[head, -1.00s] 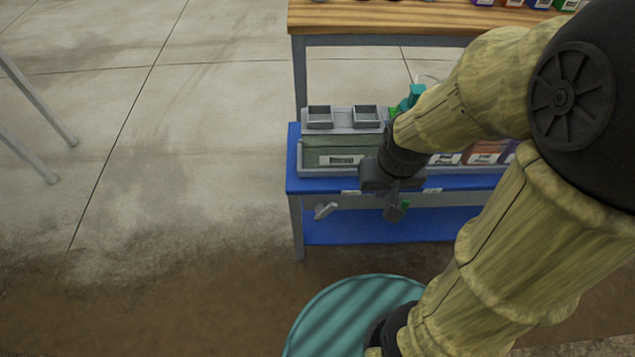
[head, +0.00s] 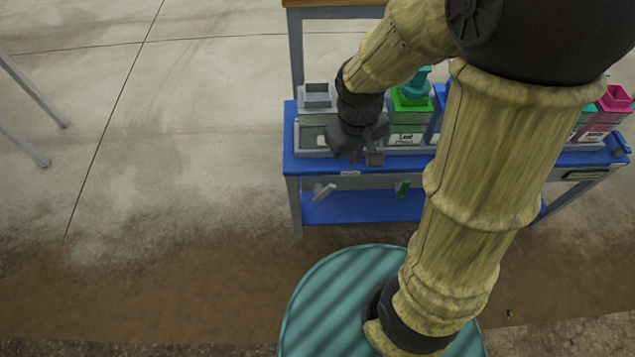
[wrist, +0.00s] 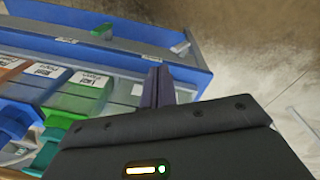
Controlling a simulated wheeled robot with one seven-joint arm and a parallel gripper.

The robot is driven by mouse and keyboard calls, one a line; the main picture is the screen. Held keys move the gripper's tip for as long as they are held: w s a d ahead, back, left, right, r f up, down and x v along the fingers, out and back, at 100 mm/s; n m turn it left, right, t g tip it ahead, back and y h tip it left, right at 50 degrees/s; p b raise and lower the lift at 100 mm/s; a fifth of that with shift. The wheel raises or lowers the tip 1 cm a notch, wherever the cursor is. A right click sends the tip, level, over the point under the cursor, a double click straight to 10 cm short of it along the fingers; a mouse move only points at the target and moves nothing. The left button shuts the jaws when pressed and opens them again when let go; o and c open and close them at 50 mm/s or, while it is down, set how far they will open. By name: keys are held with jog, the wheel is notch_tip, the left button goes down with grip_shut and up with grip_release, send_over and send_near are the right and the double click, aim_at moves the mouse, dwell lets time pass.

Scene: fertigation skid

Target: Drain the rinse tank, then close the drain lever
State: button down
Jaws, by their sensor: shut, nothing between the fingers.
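The leftmost tank (head: 308,135) is long and grey-green and sits on the blue-topped bench. I take it as the rinse tank, but its label is hidden behind my gripper. A pale grey lever (head: 324,191) sticks out slantwise from the bench front below this tank. It also shows in the wrist view (wrist: 180,47). A green lever (head: 403,188) hangs nearly upright farther right, and also shows in the wrist view (wrist: 102,31). My gripper (head: 363,158) is shut and empty in front of the tank, above and between the two levers. Its fingers (wrist: 158,86) touch neither lever.
A green tank (head: 408,118) with a teal top stands right of my gripper. A magenta-topped tank (head: 612,102) is at the far right. The blue lower shelf (head: 365,208) is bare where visible.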

jog(key=w+a+f+n+h+b, duration=0.1)
jog(key=w+a+f+n+h, duration=0.1)
jog(key=a+n, duration=0.4)
jog(key=w+a+f+n+g+h, duration=0.1)
jog(key=a+f+n, duration=0.4)
jog(key=a, duration=0.5)
jog(key=w+n+h, duration=0.1)
jog(key=h, duration=0.1)
jog(key=shift+n+h+b, duration=0.3)
jog(key=shift+n+b, duration=0.1)
jog(key=shift+w, duration=0.1)
jog(key=b, duration=0.5)
send_near(325, 189)
notch_tip(325, 189, down, 3)
jog(key=shift+d+f+b, duration=0.8)
jog(key=shift+d+f, duration=0.3)
jog(key=shift+d, duration=0.15)
jog(key=shift+d+f, duration=0.1)
jog(key=shift+d, duration=0.25)
